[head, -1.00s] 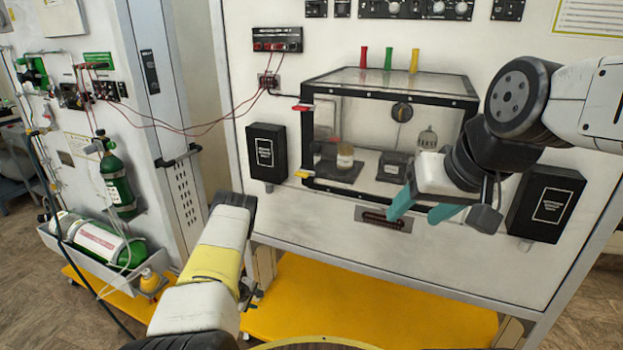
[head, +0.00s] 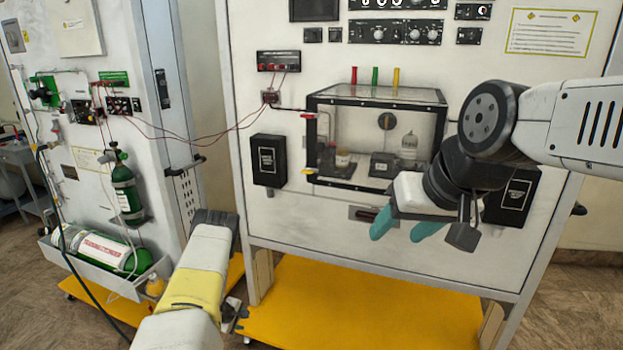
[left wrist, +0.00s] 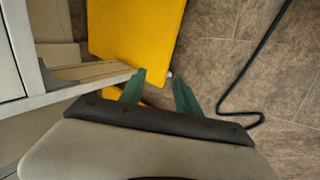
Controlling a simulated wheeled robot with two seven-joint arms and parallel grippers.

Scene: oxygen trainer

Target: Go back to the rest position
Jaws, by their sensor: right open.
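My right gripper (head: 404,230) hangs in front of the lower right part of the panel, below the glass-fronted box (head: 335,97). Its teal fingers are apart with nothing between them. My left arm reaches up from the bottom in the head view, and its gripper is mostly hidden there behind the arm. In the left wrist view, the left gripper (left wrist: 160,90) has two green fingers apart and empty. They are over the floor near the yellow base.
The white panel stand has a yellow base (head: 350,310). A green cylinder (head: 127,193) hangs on the left panel, above a trough with a lying cylinder (head: 95,247). A dark hose (left wrist: 262,60) lies on the floor. Floor is clear at the right.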

